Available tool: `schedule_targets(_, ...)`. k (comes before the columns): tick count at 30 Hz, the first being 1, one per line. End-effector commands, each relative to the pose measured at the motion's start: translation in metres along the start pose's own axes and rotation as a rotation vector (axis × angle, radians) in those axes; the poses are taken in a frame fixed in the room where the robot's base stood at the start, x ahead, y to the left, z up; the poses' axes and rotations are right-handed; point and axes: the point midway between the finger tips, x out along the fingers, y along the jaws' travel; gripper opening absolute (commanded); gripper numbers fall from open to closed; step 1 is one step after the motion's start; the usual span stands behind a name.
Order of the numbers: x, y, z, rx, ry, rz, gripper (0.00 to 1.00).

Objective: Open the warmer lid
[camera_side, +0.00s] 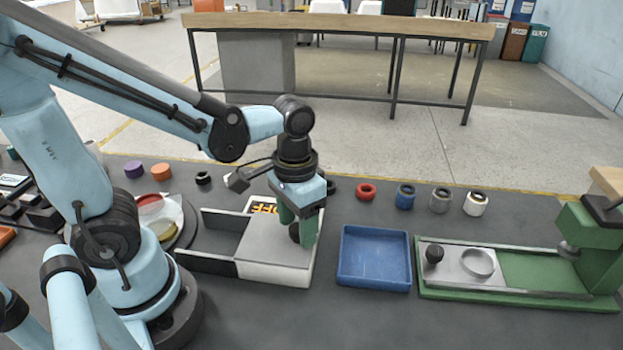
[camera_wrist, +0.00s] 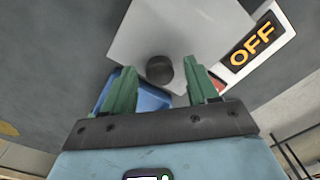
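The warmer (camera_side: 262,271) is a low white box with an orange OFF sign (camera_side: 264,207) at its back. A flat light-grey lid (camera_side: 268,240) with a dark round knob (camera_side: 294,233) near its right edge covers its top. A dark-walled, open-topped section (camera_side: 207,263) adjoins it on the left. My gripper (camera_side: 300,236) points down at the knob, with its green fingers on either side. In the wrist view, my gripper (camera_wrist: 163,80) is open, and gaps show between the fingers and the knob (camera_wrist: 160,69). The lid (camera_wrist: 165,30) and OFF sign (camera_wrist: 250,45) show there too.
A blue tray (camera_side: 374,258) lies just right of the warmer, then a green press fixture (camera_side: 545,270) with its own black knob. Several coloured rings (camera_side: 366,191) stand behind. A round turntable (camera_side: 170,220) is at the left. Air above the tray is free.

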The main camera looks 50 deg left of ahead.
Motion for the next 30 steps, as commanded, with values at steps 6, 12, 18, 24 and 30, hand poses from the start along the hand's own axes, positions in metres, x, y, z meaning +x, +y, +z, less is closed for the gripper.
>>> schedule_targets(6, 0.0, 0.0, 0.0, 0.0, 0.0, 0.0, 0.26)
schedule_targets(12, 0.0, 0.0, 0.0, 0.0, 0.0, 0.0, 0.0)
schedule_targets(18, 0.0, -0.001, 0.001, 0.0, 0.0, 0.0, 0.0)
schedule_targets(24, -0.001, -0.017, 0.015, -0.004, -0.001, 0.0, 0.0)
schedule_targets(30, -0.001, -0.041, 0.039, -0.006, -0.002, -0.001, 0.0)
